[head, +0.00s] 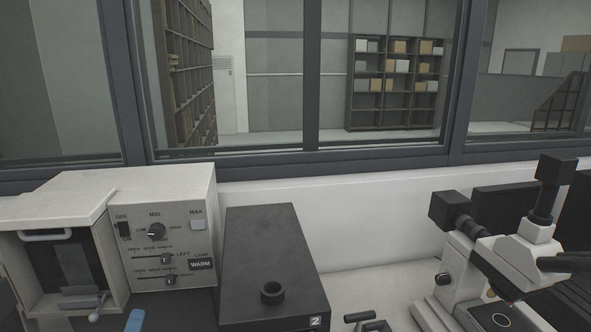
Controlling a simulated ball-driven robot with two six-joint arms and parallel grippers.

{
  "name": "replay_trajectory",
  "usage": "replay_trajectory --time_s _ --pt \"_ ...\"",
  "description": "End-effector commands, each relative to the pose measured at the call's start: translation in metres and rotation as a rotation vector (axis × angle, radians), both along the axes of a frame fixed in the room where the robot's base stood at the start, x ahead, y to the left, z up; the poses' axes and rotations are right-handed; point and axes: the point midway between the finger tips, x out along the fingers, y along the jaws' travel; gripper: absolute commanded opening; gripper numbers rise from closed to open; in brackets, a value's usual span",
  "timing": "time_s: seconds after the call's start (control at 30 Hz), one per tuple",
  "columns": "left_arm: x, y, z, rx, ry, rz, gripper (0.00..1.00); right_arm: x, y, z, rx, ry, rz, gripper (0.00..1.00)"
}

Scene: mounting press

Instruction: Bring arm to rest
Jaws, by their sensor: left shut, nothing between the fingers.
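The blue tip (135,320) at the bottom edge on the left looks like the end of my left gripper. Only a small part shows; the rest is below the picture. It looks shut and empty, in front of the pale mounting press (190,195), just right of the press's grey lever. I cannot tell whether it touches anything. The press has an open-fronted bay on the left and a panel with a dial, sliders and a WARM sign. My right gripper is not in view.
A dark box (262,235) with a short black ring (272,292) on top stands right of the press. A small black object (368,321) is cut off at the bottom. A microscope (500,255) stands at the right. Pale bench shows between box and microscope.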

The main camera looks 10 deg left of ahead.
Motion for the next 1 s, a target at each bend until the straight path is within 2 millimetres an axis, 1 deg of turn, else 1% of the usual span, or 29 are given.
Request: replay_trajectory --time_s 0.03,0.1,0.17,0.2,0.27,0.3,0.37,0.4,0.53,0.6,0.7,0.83,1.0 --pt "-0.008 -0.018 -0.031 0.061 0.045 -0.01 0.0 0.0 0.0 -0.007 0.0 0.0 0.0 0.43" --pt "-0.02 -0.038 -0.059 0.17 0.09 -0.016 0.0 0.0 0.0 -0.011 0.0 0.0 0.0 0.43" --pt "-0.034 -0.055 -0.082 0.267 0.127 -0.026 0.0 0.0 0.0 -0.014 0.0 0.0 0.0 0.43" --pt "-0.044 -0.066 -0.096 0.336 0.15 -0.035 0.0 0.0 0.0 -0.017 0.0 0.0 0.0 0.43" --pt "-0.06 -0.083 -0.116 0.441 0.183 -0.053 0.0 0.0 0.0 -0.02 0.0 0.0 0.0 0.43" --pt "-0.072 -0.093 -0.128 0.511 0.202 -0.066 0.0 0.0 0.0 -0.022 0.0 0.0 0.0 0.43" --pt "-0.091 -0.108 -0.144 0.617 0.226 -0.089 0.0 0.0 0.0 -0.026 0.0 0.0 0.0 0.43" --pt "-0.103 -0.117 -0.153 0.688 0.24 -0.104 0.0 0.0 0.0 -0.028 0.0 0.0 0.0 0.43" --pt "-0.143 -0.141 -0.176 0.897 0.265 -0.158 0.0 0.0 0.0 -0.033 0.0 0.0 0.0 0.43" --pt "-0.161 -0.151 -0.183 0.987 0.268 -0.183 0.0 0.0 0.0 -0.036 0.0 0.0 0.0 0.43" --pt "-0.181 -0.16 -0.189 1.085 0.265 -0.209 0.0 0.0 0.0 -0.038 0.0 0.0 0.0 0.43" --pt "-0.194 -0.165 -0.191 1.156 0.258 -0.225 0.0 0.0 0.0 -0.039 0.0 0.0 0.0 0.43" --pt "-0.198 -0.167 -0.192 1.177 0.256 -0.23 0.0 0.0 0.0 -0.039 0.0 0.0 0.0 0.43"
